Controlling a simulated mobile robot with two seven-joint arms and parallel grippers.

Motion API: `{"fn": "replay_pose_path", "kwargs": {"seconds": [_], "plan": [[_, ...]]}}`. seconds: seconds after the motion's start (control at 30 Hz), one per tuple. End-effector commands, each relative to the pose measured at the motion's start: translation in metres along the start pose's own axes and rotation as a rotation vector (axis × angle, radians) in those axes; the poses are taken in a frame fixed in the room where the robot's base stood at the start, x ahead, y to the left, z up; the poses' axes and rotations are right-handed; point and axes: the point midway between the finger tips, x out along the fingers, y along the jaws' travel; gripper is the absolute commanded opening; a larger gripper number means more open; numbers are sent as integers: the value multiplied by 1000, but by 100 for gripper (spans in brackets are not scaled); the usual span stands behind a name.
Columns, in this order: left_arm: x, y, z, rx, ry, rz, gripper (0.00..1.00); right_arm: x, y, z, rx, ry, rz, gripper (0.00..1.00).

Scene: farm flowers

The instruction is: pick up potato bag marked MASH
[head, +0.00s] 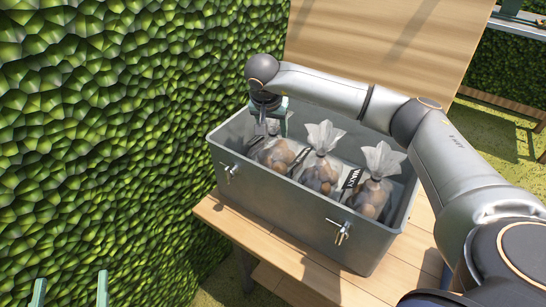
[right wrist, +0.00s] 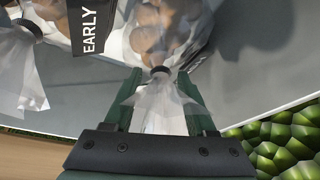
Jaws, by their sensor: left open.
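Three clear potato bags with tied tops stand in a grey metal crate (head: 270,197). My right gripper (head: 270,120) is over the leftmost bag (head: 278,156). In the right wrist view, the fingers of the right gripper (right wrist: 160,84) stand apart on both sides of this bag's (right wrist: 160,35) tied neck, with its plastic tuft between them. Its dark label is cut off and unreadable. The middle bag (head: 321,174) has a black label reading EARLY (right wrist: 90,32). The right bag's (head: 370,196) label seems to read WAXY. I cannot read MASH anywhere. My left gripper (head: 70,290) is open and empty at lower left.
The crate has metal latches (head: 340,232) and sits on a wooden bench (head: 285,245). A green hedge (head: 110,130) rises close on the left. A wooden panel (head: 385,45) stands behind. My right arm reaches across above the crate.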

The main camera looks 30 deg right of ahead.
Motion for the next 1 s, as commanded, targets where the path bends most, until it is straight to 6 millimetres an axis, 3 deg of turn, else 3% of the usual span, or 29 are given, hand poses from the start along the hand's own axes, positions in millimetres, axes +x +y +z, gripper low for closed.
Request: {"fn": "replay_pose_path", "kwargs": {"seconds": [0.07,0.47,1.0], "plan": [[0,0,0,0,0,0,100,0,0,0,0,0,0,46],[0,0,0,0,-1,0,100,0,0,0,0,0,0,1],[0,0,1,-1,-2,0,100,0,0,0,1,1,1,0]]}}
